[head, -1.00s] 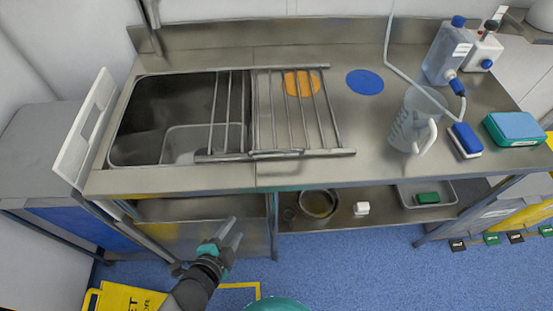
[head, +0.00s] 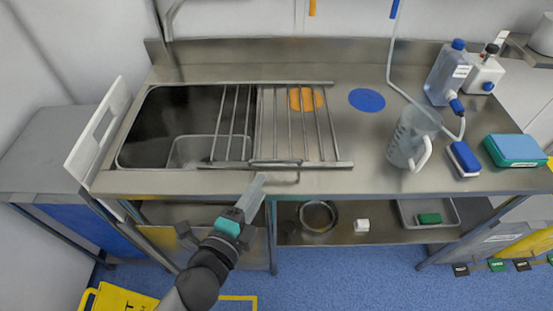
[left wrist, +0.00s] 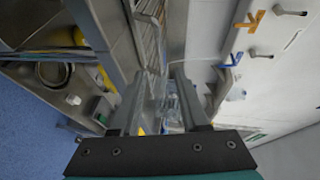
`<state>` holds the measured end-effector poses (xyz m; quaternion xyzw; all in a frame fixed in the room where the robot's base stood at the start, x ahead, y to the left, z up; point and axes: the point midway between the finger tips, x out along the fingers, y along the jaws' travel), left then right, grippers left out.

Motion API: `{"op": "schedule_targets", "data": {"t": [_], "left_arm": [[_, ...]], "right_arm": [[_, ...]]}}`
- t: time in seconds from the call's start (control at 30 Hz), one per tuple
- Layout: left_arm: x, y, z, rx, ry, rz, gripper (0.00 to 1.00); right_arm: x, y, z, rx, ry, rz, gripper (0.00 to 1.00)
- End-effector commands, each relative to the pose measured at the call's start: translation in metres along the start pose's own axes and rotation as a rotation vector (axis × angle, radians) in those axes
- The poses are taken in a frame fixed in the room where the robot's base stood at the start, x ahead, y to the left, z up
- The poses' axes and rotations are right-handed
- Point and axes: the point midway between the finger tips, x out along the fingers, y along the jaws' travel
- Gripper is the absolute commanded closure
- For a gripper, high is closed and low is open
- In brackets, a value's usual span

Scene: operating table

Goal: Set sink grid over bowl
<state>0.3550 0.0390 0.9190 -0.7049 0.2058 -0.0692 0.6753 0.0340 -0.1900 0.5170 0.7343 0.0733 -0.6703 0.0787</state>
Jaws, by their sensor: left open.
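The sink grid (head: 275,162), a metal rack of parallel bars, lies flat on the steel counter. Its left part reaches over the right side of the sink bowl (head: 143,125), and its right part lies on the drainboard. The left part of the bowl is uncovered. My left gripper (head: 257,186) is open and empty in front of the counter's front edge, just below the grid's front rail in the head view. In the left wrist view the open fingers (left wrist: 158,85) show, with the grid's bars (left wrist: 149,35) beyond. My right gripper is not in view.
A grey basin (head: 195,152) sits inside the bowl. A clear jug (head: 408,140), a blue sponge (head: 463,158), a green-blue box (head: 515,150) and bottles (head: 447,73) stand at the right. An orange disc lies under the grid. A lower shelf holds a pot (head: 317,216).

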Motion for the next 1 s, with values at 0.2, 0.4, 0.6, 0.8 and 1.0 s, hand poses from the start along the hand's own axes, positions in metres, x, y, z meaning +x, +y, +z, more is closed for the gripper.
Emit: {"op": "schedule_targets", "data": {"t": [0.2,0.4,0.6,0.8,1.0], "left_arm": [[0.033,-0.001,0.000,0.001,0.000,-0.002,0.55],[0.063,-0.001,0.000,-0.001,0.000,-0.002,0.55],[0.090,0.000,0.000,-0.001,0.000,-0.001,0.55],[0.104,0.000,0.000,-0.002,-0.001,0.000,0.55],[0.107,0.000,0.000,-0.002,0.000,0.001,0.55]], "right_arm": [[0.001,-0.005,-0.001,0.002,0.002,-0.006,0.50],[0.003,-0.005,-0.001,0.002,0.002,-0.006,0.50],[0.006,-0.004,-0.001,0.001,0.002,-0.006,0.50],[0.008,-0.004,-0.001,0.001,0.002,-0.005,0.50],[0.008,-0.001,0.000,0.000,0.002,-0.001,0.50]]}}
